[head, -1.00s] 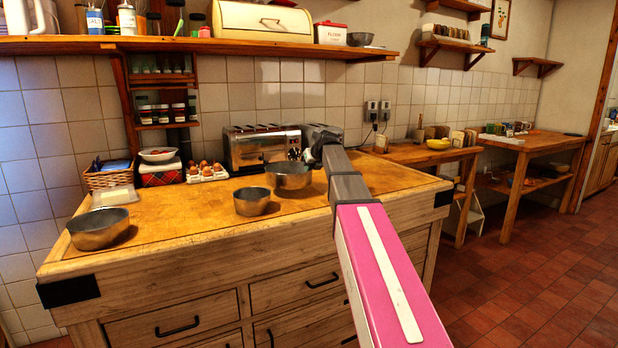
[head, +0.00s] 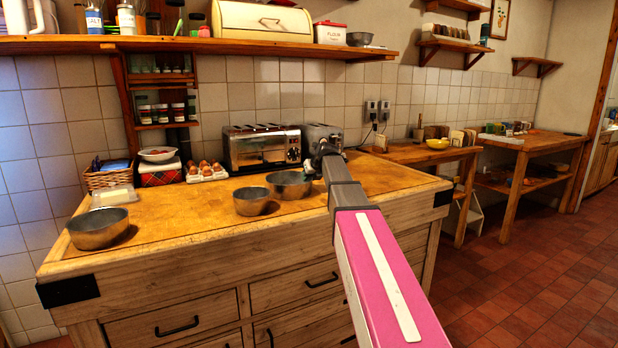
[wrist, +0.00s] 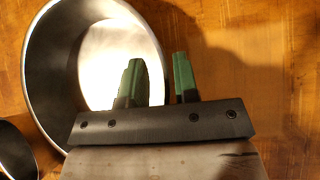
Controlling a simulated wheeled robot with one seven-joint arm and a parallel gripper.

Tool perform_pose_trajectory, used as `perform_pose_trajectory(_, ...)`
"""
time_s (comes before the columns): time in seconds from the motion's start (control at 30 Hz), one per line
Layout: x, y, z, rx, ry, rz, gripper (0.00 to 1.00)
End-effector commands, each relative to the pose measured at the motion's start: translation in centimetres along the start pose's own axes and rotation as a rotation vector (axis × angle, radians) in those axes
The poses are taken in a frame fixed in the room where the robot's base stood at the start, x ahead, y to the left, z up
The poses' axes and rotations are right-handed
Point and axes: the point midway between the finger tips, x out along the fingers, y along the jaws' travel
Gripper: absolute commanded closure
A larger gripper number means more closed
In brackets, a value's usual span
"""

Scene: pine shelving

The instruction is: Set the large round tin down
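The large round tin (head: 289,187) is a grey metal bowl-like tin standing upright on the wooden worktop (head: 190,215), in front of the toaster. In the wrist view the tin (wrist: 45,75) fills the upper left, bright and empty inside. My gripper (wrist: 159,75) is at its right side with two green fingers, one over the inside and one outside the rim. The fingers stand apart with a gap around the wall, so it looks open. In the head view my gripper (head: 318,160) is mostly hidden behind my arm.
A smaller round tin (head: 251,201) stands close to the left, its rim also in the wrist view (wrist: 15,150). Another tin (head: 99,229) is at the left end. A toaster (head: 262,148) and an egg tray (head: 206,172) stand behind. The front middle of the worktop is clear.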

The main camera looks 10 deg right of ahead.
Motion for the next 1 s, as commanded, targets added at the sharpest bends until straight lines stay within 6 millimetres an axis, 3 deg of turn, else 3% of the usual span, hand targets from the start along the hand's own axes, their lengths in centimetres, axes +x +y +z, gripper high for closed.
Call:
perform_pose_trajectory(0.27, -0.6, 0.0, 0.1, 0.000, -0.001, -0.001, 0.72)
perform_pose_trajectory(0.7, -8.7, 0.1, 0.1, 0.000, -0.002, -0.001, 0.72)
perform_pose_trajectory(0.97, -11.7, 0.1, 0.1, 0.000, -0.001, -0.001, 0.72)
perform_pose_trajectory(1.0, -11.9, 0.0, 0.1, -0.001, 0.000, -0.001, 0.67)
